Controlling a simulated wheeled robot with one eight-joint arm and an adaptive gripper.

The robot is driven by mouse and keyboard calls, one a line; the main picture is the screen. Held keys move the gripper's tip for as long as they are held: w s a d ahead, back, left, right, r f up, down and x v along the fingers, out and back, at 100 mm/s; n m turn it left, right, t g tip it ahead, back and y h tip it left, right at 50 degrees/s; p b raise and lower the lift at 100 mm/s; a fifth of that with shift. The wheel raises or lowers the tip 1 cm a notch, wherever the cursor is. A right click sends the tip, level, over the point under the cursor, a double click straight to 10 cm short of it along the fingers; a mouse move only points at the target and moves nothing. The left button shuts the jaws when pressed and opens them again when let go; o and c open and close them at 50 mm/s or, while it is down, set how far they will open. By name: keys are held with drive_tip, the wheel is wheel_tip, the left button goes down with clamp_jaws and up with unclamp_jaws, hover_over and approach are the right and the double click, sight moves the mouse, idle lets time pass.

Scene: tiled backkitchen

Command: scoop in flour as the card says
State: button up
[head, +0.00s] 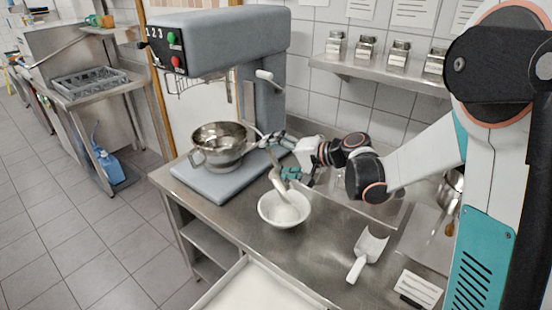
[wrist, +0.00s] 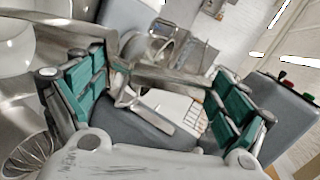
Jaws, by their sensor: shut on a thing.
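My gripper (head: 279,158) is over the counter behind the white bowl (head: 270,212). It is shut on a greyish scoop-like tool (head: 274,158). The tool slants down toward a pale piece (head: 279,183) that reaches into the bowl; I cannot tell whether they are one thing. In the wrist view the tool (wrist: 165,76) crosses between the teal fingers. Pale matter lies in the bowl, perhaps flour. A white scoop (head: 356,269) lies on the counter to the right. A small card (head: 420,288) stands at the front right; its text is unreadable.
A grey mixer (head: 215,35) with a steel bowl (head: 220,160) stands at left. A white-filled open container (head: 262,290) is below the counter's front edge. A wall shelf (head: 385,76) holds several jars. A wire whisk (wrist: 28,152) shows in the wrist view. Bare counter separates bowl and scoop.

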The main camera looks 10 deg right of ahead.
drive_tip(key=shift+r, duration=0.15)
drive_tip(key=r+h+p, duration=0.1)
drive_tip(key=p, duration=0.1)
drive_tip(key=shift+r+g+p, duration=0.2)
drive_tip(key=shift+g+p, duration=0.1)
drive_tip(key=shift+p, duration=0.05)
wheel_tip(320, 180, up, 4)
drive_tip(key=h+p, duration=0.1)
drive_tip(key=p, duration=0.1)
drive_tip(key=n+g+h+p, duration=0.1)
drive_tip(key=h+p, duration=0.2)
drive_tip(key=p, duration=0.1)
drive_tip(key=shift+f+n+g+h, duration=0.25)
drive_tip(key=shift+n+g+h, duration=0.05)
drive_tip(key=shift+s+a+r+n+g+h+p, duration=0.15)
drive_tip(key=shift+s+a+r+h+p, duration=0.1)
drive_tip(key=shift+s+a+h+p, duration=0.35)
drive_tip(key=shift+s+a+r+n+g+h+p, duration=0.15)
drive_tip(key=shift+s+a+r+h+p, duration=0.1)
drive_tip(key=shift+s+a+h+p, duration=0.35)
drive_tip(key=s+a+h, duration=0.1)
drive_tip(key=s+a+r+h, duration=0.1)
drive_tip(key=h, duration=0.1)
drive_tip(key=shift+n+g+p, duration=0.3)
drive_tip(key=shift+p, duration=0.1)
drive_tip(key=shift+c, duration=0.2)
drive_tip(key=shift+d+h, duration=0.1)
drive_tip(key=shift+h, duration=0.2)
drive_tip(key=shift+f, duration=0.1)
